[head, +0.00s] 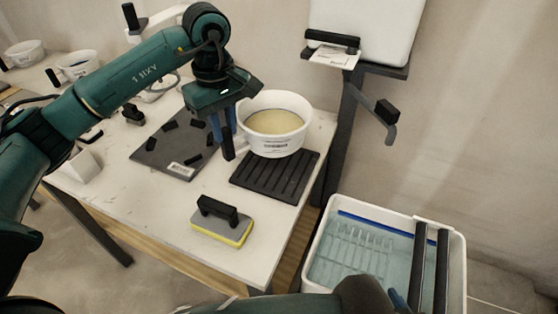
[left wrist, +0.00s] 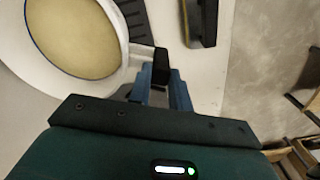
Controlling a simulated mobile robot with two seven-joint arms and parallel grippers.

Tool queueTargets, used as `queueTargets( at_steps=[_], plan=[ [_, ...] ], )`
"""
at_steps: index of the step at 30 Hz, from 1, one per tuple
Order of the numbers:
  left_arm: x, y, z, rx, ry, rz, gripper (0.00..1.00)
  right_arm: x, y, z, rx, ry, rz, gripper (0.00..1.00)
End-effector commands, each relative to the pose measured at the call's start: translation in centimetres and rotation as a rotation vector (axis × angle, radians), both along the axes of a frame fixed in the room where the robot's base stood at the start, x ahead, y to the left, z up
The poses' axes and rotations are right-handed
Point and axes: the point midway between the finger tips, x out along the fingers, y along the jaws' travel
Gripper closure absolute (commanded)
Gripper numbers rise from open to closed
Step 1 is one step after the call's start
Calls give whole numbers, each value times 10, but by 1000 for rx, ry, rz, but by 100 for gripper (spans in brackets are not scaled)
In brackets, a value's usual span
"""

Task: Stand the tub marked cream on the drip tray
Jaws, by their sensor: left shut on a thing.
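A white round tub (head: 268,143) with cream-coloured contents is at the table's back right; its label is too small to read. It shows over the back part of the black ribbed drip tray (head: 262,184); I cannot tell whether it touches the tray.
A yellow sponge float (head: 222,226) lies in front of the drip tray. A dark tile board (head: 170,157) with black clips lies left. More white tubs (head: 77,68) stand at the far left. A water-filled wash bucket (head: 352,255) with black rollers stands right of the table.

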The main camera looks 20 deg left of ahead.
Motion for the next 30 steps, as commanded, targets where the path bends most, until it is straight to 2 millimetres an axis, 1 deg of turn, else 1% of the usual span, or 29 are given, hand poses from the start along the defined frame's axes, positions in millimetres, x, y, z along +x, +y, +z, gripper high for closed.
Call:
queueTargets(
  at_steps=[2,10,12,17,24,30],
  plan=[
    [0,-3,-4,-2,-3,-8,100,0,1,2,-2,-1,2,49],
    [-1,-4,-49,-3,-1,-10,100,0,1,7,-7,-3,5,49],
    [0,-4,-56,-4,-4,-10,100,1,1,7,-7,-4,4,49],
    [0,-4,-66,-4,-4,-9,100,1,1,8,-7,-4,1,49],
    [0,-4,-95,-4,-2,-10,100,1,1,10,-13,-4,0,49],
    [1,-4,-98,-3,-7,-10,100,2,0,9,-16,-3,-1,49]
  ],
)
